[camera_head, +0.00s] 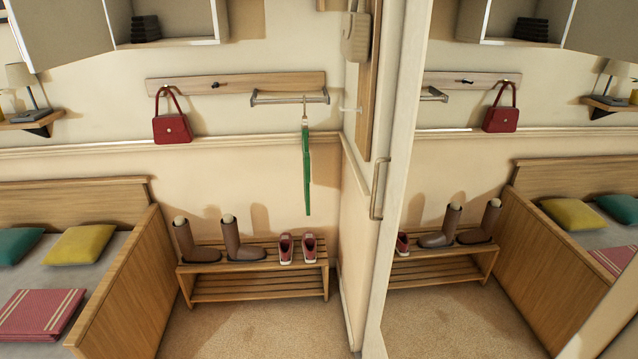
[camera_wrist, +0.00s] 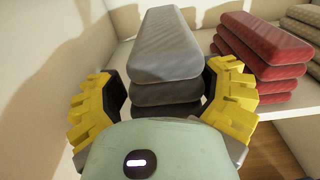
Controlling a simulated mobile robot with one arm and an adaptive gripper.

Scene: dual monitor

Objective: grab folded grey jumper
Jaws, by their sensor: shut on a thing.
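Folded grey jumpers (camera_wrist: 165,50) lie in a neat stack on a pale shelf in the wrist view, with several layers showing. My gripper (camera_wrist: 165,92), with yellow ribbed fingers and black pads, is shut on the stack's near end from both sides. I cannot tell which layers the pads grip. The bottom of the stack is hidden behind my pale green gripper body. My gripper does not show in the head view. There, a dark folded stack (camera_head: 146,27) sits in an open wall cabinet; I cannot tell if it is the same stack.
A stack of red folded clothes (camera_wrist: 262,60) stands close to the right, with beige ones (camera_wrist: 302,32) beyond it. A pale wall (camera_wrist: 60,70) rises to the left. The head view shows a shoe bench (camera_head: 255,285), a bed (camera_head: 130,275) and a large mirror (camera_head: 450,310).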

